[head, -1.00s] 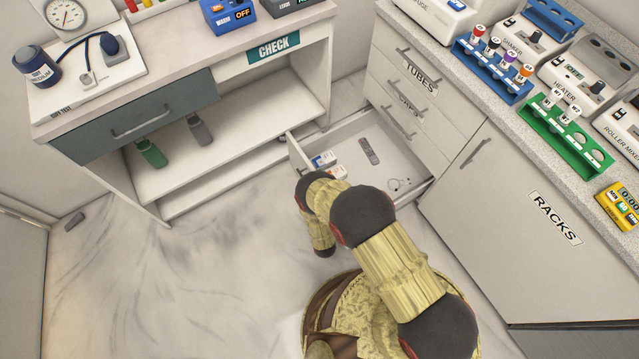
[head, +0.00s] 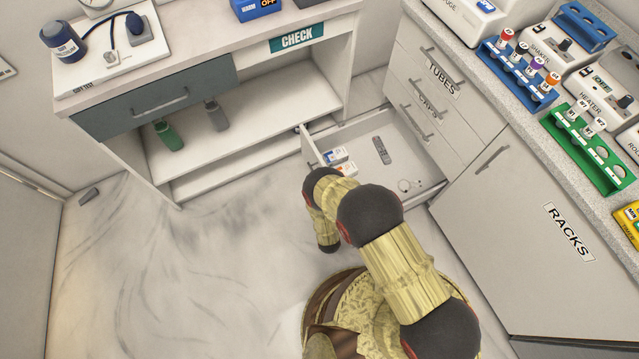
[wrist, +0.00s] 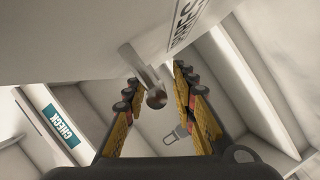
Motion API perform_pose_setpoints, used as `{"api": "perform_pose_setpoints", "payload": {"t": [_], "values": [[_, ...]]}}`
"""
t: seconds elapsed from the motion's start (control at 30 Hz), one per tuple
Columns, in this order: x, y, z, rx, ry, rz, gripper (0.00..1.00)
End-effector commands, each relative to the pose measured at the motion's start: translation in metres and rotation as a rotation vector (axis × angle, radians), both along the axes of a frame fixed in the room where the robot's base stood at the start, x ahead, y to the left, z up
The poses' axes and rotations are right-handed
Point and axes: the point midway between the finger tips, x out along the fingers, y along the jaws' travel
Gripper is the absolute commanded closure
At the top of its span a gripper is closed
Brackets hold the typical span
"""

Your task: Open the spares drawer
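The spares drawer (head: 356,161) is the lowest drawer of the right-hand cabinet and stands well pulled out in the head view. Small blue-and-white boxes, a grey remote-like item and a thin looped item lie inside. In the wrist view its pale front (wrist: 165,30) crosses the top, with a partly cut-off label ending in "RES". The drawer handle (wrist: 141,72) juts between the fingers of my gripper (wrist: 158,98). The fingers stand apart on either side of it, and I see no clear grip. In the head view my arm hides the gripper and the drawer front's outer face.
The closed RACKS door (head: 510,215) is to the right. An open-shelved desk (head: 230,150) stands close left of the drawer.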

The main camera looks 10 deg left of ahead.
Motion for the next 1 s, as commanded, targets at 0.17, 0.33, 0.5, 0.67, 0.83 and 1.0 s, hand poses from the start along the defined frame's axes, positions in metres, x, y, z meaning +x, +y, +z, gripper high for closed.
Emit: {"api": "perform_pose_setpoints", "payload": {"t": [0.17,0.33,0.5,0.67,0.83,1.0], "values": [[0.000,0.000,0.000,0.000,-0.001,0.000,0.73],[-0.010,-0.002,0.002,-0.001,0.001,0.001,0.73],[-0.038,-0.010,0.008,-0.002,0.002,0.003,0.73],[-0.069,-0.020,0.015,-0.003,0.002,0.004,0.73],[-0.095,-0.027,0.021,-0.002,0.001,0.004,0.73],[-0.109,-0.033,0.025,-0.001,0.000,0.002,0.73]]}}
